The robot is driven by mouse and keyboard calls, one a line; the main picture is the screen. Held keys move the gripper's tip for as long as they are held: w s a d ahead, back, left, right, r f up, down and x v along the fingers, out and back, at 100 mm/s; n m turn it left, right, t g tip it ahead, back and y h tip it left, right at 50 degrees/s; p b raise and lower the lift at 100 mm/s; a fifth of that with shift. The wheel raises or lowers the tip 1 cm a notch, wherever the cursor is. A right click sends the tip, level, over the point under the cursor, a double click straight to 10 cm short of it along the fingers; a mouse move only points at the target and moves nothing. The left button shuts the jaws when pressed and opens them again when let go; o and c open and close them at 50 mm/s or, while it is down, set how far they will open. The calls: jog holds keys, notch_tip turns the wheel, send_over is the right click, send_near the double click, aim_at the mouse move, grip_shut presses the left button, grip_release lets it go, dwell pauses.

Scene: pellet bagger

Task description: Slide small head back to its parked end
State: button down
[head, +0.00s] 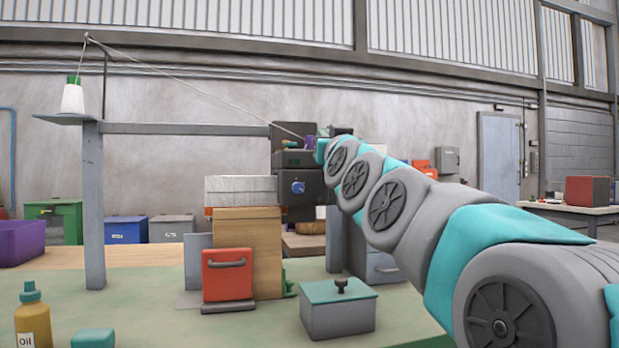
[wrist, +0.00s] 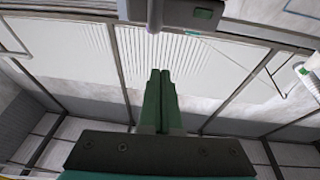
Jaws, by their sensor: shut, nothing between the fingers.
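A dark grey machine head (head: 303,199) with a blue knob (head: 298,187) stands near the right end of a grey overhead beam (head: 190,129). I take it to be the small head, but cannot be sure. A thread runs to its top from a white cone (head: 72,98) at the left. My arm reaches to the head's upper right, and my gripper there is hard to make out. In the wrist view, my gripper (wrist: 160,72) has its green fingers together and empty.
Below the head are a tan block (head: 248,250), a red box with a handle (head: 228,275) and a lidded grey box (head: 338,312). An oil bottle (head: 31,320) stands at front left. A post (head: 93,205) holds the beam's left end. Space under the beam's left part is clear.

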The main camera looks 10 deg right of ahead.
jog(key=c, duration=1.3)
grip_release()
jog(key=shift+s+a+y, duration=0.15)
jog(key=shift+s+y, duration=0.1)
jog(key=shift+y, duration=0.15)
jog(key=shift+o, duration=0.7)
jog(key=shift+s+n+g+y, duration=0.3)
jog(key=shift+n+g+y, duration=0.2)
jog(key=shift+n+y, duration=0.15)
jog(key=o, duration=0.3)
jog(key=shift+s+d+f+n+g+y+p, duration=0.2)
jog(key=shift+s+d+f+n+g+y, duration=0.15)
jog(key=shift+f+g+y, duration=0.15)
jog(key=shift+s+d+f+n+g+y+p, duration=0.25)
jog(key=shift+d+f+n+g+y, duration=0.1)
jog(key=shift+f+g+y, duration=0.15)
jog(key=shift+o, duration=0.3)
jog(key=shift+g+y, duration=0.25)
jog(key=shift+g, duration=0.55)
jog(key=f, duration=0.1)
jog(key=d+f, duration=0.2)
jog(key=f, duration=0.1)
jog(key=shift+f, duration=0.1)
jog(key=p, duration=0.1)
send_over(325, 194)
jog(key=shift+w+d, duration=0.15)
jog(key=shift+w, duration=0.25)
